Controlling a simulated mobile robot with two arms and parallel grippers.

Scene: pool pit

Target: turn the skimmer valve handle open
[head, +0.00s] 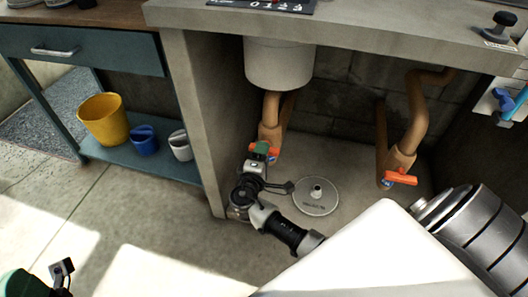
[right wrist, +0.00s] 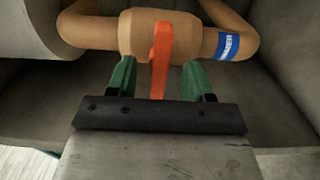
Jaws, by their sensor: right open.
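The orange valve handle (right wrist: 160,50) stands upright in the right wrist view on a tan valve body (right wrist: 135,35) in a copper-coloured pipe. A blue label with white lettering (right wrist: 228,45) is on the pipe to its right. My right gripper (right wrist: 158,78) is open, with one green finger on each side of the handle and visible gaps between. In the head view my right gripper (head: 263,152) is at the left pipe, low under the counter, and largely covers that handle (head: 273,151). Something green, perhaps part of my left arm (head: 18,284), shows at the lower left; its fingers cannot be made out.
A second orange handle (head: 401,177) is on the right pipe (head: 418,110). A white cylinder (head: 280,65) hangs above the left pipe. A round floor lid (head: 316,196) lies nearby. The counter (head: 340,30) overhangs, and a wall (head: 195,110) stands left. A yellow bucket (head: 104,120) is on the shelf.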

